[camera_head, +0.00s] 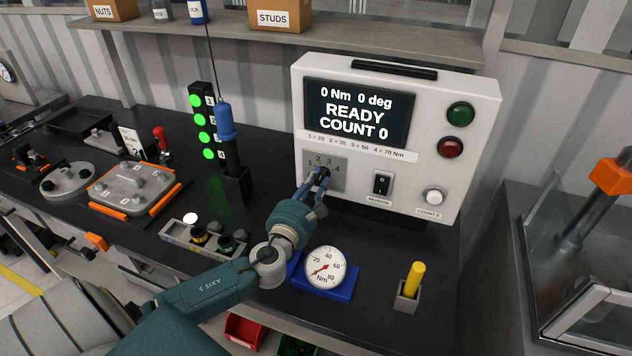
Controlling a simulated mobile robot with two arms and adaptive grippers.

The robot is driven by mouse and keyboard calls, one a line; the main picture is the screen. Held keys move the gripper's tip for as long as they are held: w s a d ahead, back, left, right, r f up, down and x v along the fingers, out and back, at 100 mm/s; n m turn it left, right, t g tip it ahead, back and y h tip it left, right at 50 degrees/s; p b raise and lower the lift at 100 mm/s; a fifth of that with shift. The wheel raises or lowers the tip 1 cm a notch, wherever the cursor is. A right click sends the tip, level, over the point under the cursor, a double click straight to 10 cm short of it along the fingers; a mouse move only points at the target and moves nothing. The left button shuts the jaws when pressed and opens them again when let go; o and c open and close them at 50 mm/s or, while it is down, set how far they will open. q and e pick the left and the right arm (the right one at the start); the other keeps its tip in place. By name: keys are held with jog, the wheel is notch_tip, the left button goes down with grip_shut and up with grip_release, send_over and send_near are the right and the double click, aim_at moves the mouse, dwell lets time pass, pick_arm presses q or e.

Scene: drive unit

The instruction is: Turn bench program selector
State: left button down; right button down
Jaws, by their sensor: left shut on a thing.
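The bench control box (455,95) is white and stands at the back of the dark bench. Its screen (357,112) reads "0 Nm 0 deg READY COUNT 0". Below the screen is a grey selector plate (339,183) marked 1 to 4, and a printed line lists 1 = 20, 2 = 35, 3 = 50, 4 = 70 Nm. My left gripper (322,176) reaches up from the front and is shut on the program selector knob at the plate's middle. The fingers hide most of the knob, so I cannot tell its pointer's position. My right gripper is not in view.
Right of the selector are a black rocker switch (382,183) and a white button (434,196). A yellow stick (413,279) stands in a small holder. A blue tool (225,124) hangs at left.

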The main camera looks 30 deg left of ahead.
pick_arm(q)
jog(key=n, duration=0.2)
jog(key=shift+f+n+b, duration=0.15)
jog(key=shift+n+b, duration=0.15)
jog(key=n+b, duration=0.1)
jog(key=n, duration=0.4)
jog(key=shift+a+f, duration=0.1)
jog(key=shift+f+n+b, duration=0.15)
jog(key=shift+n+b, duration=0.55)
jog(key=shift+n, duration=3.2)
jog(key=c, duration=1.5)
grip_release()
jog(key=shift+c, duration=0.2)
